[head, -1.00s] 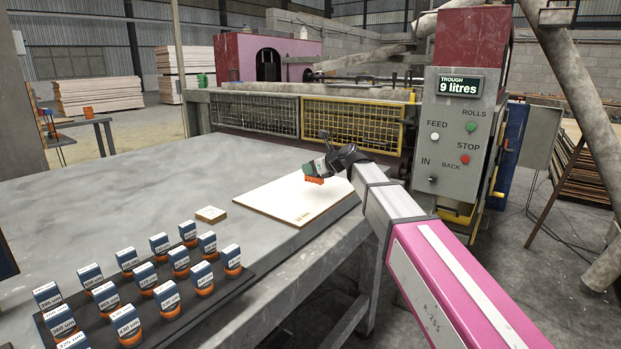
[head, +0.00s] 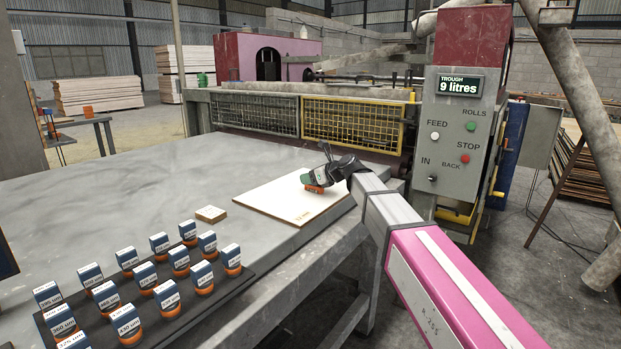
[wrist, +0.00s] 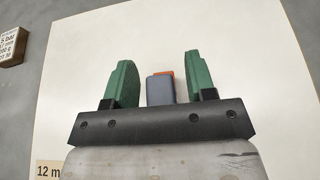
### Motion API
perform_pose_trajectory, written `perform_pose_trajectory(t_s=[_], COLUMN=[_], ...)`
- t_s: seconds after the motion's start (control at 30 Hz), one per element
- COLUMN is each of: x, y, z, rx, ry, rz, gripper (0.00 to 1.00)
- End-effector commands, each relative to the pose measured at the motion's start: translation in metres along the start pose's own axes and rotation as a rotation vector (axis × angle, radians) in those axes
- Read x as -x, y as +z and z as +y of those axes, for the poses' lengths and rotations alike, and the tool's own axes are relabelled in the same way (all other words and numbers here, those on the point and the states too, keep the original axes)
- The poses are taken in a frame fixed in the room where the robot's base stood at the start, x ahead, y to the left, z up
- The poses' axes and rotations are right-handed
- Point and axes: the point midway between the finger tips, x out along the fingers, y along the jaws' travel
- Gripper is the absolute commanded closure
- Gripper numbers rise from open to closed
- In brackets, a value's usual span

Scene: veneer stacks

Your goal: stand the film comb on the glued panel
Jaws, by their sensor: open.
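The glued panel (head: 282,205) is a flat cream board marked 12 mm, lying on the grey table. It fills most of the wrist view (wrist: 260,60). The film comb, orange and blue-grey, is at the panel's far right part in the head view (head: 313,189) and appears to stand on it. In the wrist view the comb (wrist: 160,90) sits between the two green fingers, with a gap on either side. My gripper (head: 318,178) is open around the comb, low over the panel. The comb's contact with the panel is partly hidden.
Several similar labelled combs stand on a dark rack (head: 230,291) at the front left. A small labelled block (head: 211,214) lies left of the panel. A yellow mesh guard (head: 352,124) and a control box (head: 453,135) stand behind. The table's left part is clear.

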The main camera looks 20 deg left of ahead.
Motion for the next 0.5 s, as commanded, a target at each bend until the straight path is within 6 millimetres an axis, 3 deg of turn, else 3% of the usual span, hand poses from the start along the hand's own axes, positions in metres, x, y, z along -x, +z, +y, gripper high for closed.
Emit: perform_pose_trajectory(t_s=[0.17,0.5], x=[0.01,0.075], y=[0.002,0.001], z=[0.001,0.002], rx=[0.0,0.0], ry=[-0.001,-0.002], rz=[0.0,0.0], gripper=[0.49,0.49])
